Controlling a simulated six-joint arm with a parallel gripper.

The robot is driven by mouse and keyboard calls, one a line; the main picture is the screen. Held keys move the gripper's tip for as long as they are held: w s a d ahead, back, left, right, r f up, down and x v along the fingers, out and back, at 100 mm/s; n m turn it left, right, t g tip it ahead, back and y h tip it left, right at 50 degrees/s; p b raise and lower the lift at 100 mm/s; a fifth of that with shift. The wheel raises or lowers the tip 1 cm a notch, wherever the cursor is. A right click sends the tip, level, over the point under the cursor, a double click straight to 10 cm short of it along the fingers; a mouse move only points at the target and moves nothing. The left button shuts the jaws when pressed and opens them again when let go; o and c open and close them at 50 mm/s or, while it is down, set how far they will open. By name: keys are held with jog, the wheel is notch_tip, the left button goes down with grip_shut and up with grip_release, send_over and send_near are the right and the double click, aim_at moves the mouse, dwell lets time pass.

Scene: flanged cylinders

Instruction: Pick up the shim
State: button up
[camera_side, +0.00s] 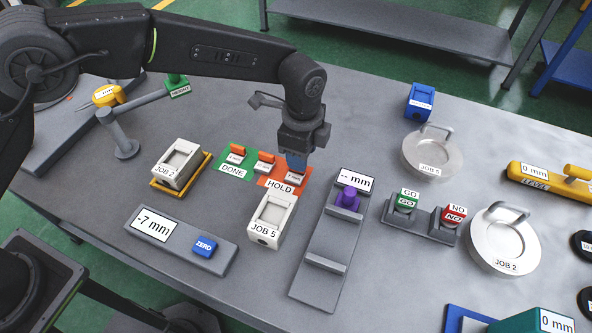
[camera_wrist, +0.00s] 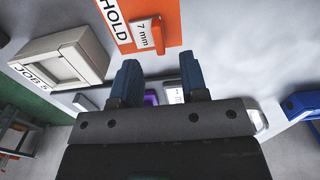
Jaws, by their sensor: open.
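A small block with an orange handle and a white "7 mm" label, which looks like a shim (camera_wrist: 147,36), sits on the orange HOLD mat (camera_wrist: 122,28) in the wrist view. My gripper (camera_wrist: 160,82) is open with its blue fingers apart and nothing between them; the block lies beyond the fingertips, toward the top of the picture. In the side view my gripper (camera_side: 296,163) is over the right part of the HOLD mat (camera_side: 273,184), its fingers partly hiding a labelled block there. Two similar orange-handled blocks stand to the left, one on the green DONE mat (camera_side: 233,172).
A pale JOB 5 box (camera_side: 272,219) stands close in front of the HOLD mat. A grey slide gauge with a purple piece (camera_side: 348,198) is to the right. A JOB 2 box (camera_side: 178,165) is left, and a zero-button readout (camera_side: 150,226) lies in front.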

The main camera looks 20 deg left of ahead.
aim_at(295, 174)
jog(key=shift+a+f, duration=0.15)
jog(key=shift+f, duration=1.75)
grip_shut()
